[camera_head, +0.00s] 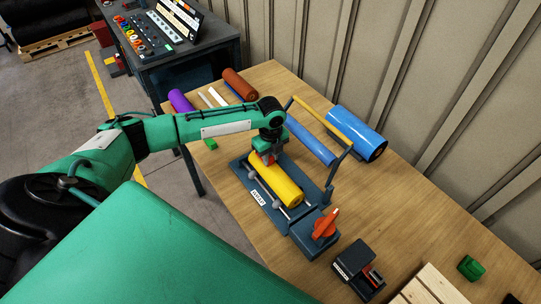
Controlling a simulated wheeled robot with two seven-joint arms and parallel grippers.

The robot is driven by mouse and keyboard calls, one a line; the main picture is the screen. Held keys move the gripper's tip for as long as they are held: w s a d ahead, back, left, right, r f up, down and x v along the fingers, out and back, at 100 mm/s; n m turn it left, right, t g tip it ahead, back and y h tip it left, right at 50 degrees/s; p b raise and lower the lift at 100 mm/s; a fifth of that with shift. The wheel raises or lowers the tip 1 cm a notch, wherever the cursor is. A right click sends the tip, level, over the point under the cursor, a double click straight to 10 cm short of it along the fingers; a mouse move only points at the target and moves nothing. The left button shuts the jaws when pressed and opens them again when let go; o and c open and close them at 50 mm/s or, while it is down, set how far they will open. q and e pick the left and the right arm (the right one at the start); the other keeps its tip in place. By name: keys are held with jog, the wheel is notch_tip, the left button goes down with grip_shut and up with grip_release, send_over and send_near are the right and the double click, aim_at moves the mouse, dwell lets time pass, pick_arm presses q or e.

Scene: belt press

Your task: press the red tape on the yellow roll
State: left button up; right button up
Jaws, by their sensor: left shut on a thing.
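The yellow roll (278,184) lies in a dark blue-grey press (245,172) on the wooden table. My left gripper (264,159) points down at the far-left end of the yellow roll. It is shut on a small red piece, which looks like the red tape (268,158), right at the roll's surface. The fingers hide most of this piece, and I cannot tell whether it touches the roll. My right gripper is not in view.
The press has a raised yellow bar (322,120) and an orange knob (325,224). A dark tape dispenser (353,262) and a wooden crate (430,288) stand in front.

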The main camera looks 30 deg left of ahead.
pick_arm(q)
jog(key=shift+f, duration=0.4)
jog(key=shift+s+f, duration=0.2)
dwell(1.5)
dwell(0.4)
jog(key=shift+p, duration=0.45)
dwell(0.5)
jog(key=o, duration=1)
jog(key=shift+w+r, duration=0.1)
jog(key=shift+w, duration=0.05)
jog(key=shift+o, duration=0.2)
jog(key=shift+r, duration=0.1)
